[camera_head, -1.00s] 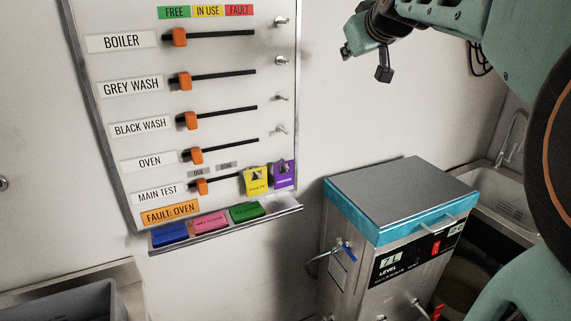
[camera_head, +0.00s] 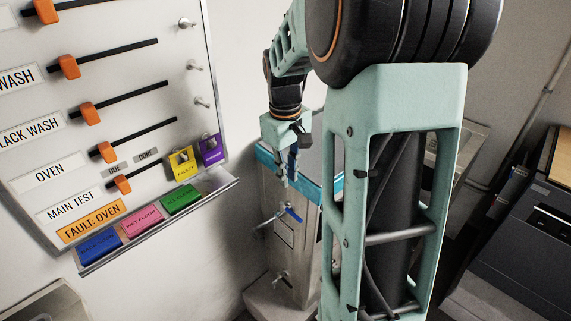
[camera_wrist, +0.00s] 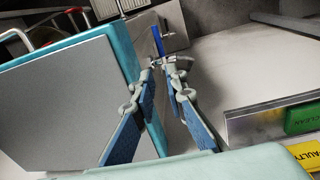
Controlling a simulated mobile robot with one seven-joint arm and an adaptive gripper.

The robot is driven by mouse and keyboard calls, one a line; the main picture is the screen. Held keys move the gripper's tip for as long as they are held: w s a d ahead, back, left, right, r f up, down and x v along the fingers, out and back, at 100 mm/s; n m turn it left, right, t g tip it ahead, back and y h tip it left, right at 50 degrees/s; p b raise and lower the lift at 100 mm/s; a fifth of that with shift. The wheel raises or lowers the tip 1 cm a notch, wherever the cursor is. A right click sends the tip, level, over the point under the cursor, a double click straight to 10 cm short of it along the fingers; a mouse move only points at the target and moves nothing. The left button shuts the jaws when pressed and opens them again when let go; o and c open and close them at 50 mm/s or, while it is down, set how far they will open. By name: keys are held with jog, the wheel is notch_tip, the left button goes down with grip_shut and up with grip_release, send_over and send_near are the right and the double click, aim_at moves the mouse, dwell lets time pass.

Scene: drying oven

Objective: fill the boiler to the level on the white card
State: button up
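The boiler (camera_head: 291,243) is a steel box with a teal band around its top, standing beyond my arm. My arm hides its front face, so the level card does not show now. A blue-handled valve (camera_head: 292,214) sits on its left side, with a pipe running left. In the wrist view the blue handle (camera_wrist: 158,41) lies just beyond my fingertips. My gripper (camera_head: 288,176) points down beside the boiler's top edge, above the valve. In the wrist view its fingers (camera_wrist: 164,69) are apart with a narrow gap and nothing seen between them.
The status board (camera_head: 130,60) with orange sliders hangs at left. Its ledge (camera_head: 160,222) holds coloured tags and reaches towards the boiler. A lower tap (camera_head: 280,279) sticks out below the blue valve. A dark machine (camera_head: 520,245) stands at right.

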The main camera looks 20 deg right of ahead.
aim_at(291, 212)
jog(key=f, duration=1.1)
jog(key=shift+s+d+f+b, duration=0.25)
jog(key=shift+d+f+b, duration=0.05)
jog(key=shift+d+b, duration=0.1)
grip_shut()
jog(key=m, duration=0.1)
jog(key=a+m, duration=0.1)
jog(key=m, duration=0.1)
jog(key=shift+a+g+b, duration=0.15)
jog(key=shift+g+b, duration=0.15)
jog(key=shift+b, duration=0.1)
